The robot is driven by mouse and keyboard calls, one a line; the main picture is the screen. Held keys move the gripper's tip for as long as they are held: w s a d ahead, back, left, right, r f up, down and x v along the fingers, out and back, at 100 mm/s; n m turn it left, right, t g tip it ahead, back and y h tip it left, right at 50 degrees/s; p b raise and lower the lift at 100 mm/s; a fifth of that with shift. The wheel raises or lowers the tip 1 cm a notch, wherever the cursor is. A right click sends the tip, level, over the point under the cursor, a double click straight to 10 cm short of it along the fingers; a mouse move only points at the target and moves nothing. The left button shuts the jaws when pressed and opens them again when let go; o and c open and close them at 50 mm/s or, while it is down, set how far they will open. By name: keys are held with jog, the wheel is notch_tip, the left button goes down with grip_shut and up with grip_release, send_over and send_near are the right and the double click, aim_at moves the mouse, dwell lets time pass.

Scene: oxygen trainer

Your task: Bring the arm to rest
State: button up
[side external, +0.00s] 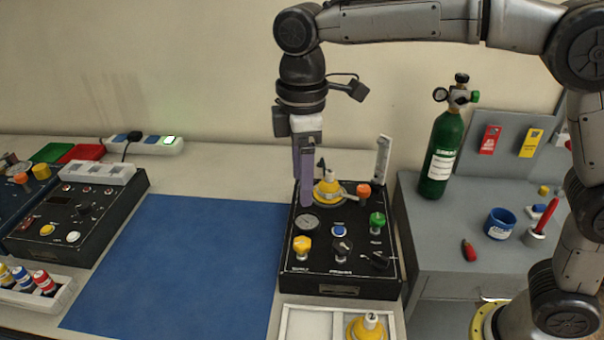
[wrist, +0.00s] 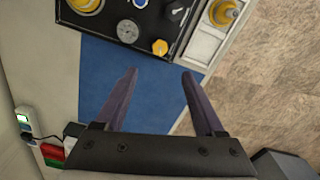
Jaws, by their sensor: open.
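My gripper (side external: 305,200) is open, with its purple fingers pointing down near the back left of the black oxygen trainer panel (side external: 340,285). In the wrist view the fingers (wrist: 158,75) are spread wide with nothing held between them. The panel (wrist: 205,8) shows at the top of that view, beyond the fingertips. It carries a gauge (side external: 306,222), a yellow knob (side external: 301,245), a green knob (side external: 377,222), a blue button (side external: 339,230) and a yellow fitting (side external: 327,190). The side view does not settle the gap between fingers and panel.
A blue mat (side external: 180,265) lies clear left of the panel. A white tray (side external: 290,325) with a yellow fitting (side external: 366,328) stands in front. A green cylinder (side external: 440,150) and blue cup (side external: 499,223) stand on the grey bench at right. Another black console (side external: 90,215) stands left.

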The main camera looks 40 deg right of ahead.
jog(key=shift+d, duration=0.1)
jog(key=s+d+r+m+t, duration=0.2)
jog(key=s+d+r, duration=0.25)
jog(key=d, duration=0.25)
jog(key=s+d+r+m+t, duration=0.1)
jog(key=s+d+r+m, duration=0.15)
jog(key=s+d, duration=0.35)
jog(key=s+d+f+m+t, duration=0.2)
jog(key=s+d+f+m, duration=0.3)
jog(key=s+f+m, duration=0.2)
jog(key=s+f, duration=0.2)
jog(key=s, duration=0.1)
jog(key=shift+s+d+f+m+t, duration=0.3)
jog(key=shift+s+d+m, duration=0.05)
jog(key=shift+s, duration=0.05)
dwell(0.4)
